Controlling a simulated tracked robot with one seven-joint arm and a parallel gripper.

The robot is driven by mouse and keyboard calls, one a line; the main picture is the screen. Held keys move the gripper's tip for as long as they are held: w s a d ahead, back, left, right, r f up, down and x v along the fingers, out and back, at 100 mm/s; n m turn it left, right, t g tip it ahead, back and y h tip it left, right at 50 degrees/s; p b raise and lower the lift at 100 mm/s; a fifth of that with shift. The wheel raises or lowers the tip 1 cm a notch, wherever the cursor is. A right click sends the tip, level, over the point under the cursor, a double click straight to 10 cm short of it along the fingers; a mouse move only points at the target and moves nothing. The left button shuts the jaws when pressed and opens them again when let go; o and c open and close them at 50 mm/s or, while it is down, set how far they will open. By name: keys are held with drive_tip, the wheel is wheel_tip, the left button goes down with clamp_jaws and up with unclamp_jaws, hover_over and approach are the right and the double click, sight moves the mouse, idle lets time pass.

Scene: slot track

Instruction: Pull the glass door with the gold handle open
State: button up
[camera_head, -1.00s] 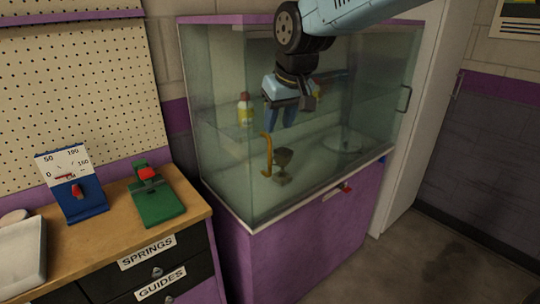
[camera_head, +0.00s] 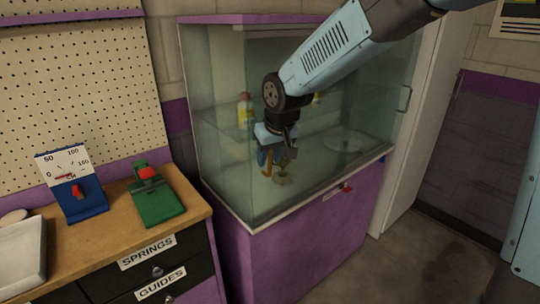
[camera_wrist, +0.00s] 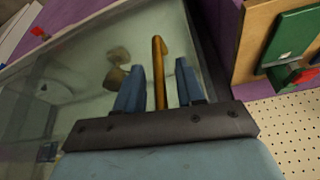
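The glass door (camera_head: 335,125) is the front pane of a cabinet on a purple base and looks shut. Its gold handle (camera_head: 267,168) is an upright bar near the pane's left edge, now partly hidden by my gripper (camera_head: 277,158). In the wrist view the gold handle (camera_wrist: 158,50) stands between the two blue fingers of my gripper (camera_wrist: 158,66). The fingers are apart, with a gap visible on both sides of the bar, so they are not closed on it.
Inside the cabinet are a bottle (camera_head: 244,110) and a brown object (camera_head: 281,175). A red latch-like part (camera_head: 346,188) sits below the pane. A wooden bench with a green device (camera_head: 157,200) and a blue gauge (camera_head: 78,190) stands left. Floor at lower right is clear.

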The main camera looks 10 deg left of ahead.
drive_tip(key=shift+c, duration=0.4)
clamp_jaws()
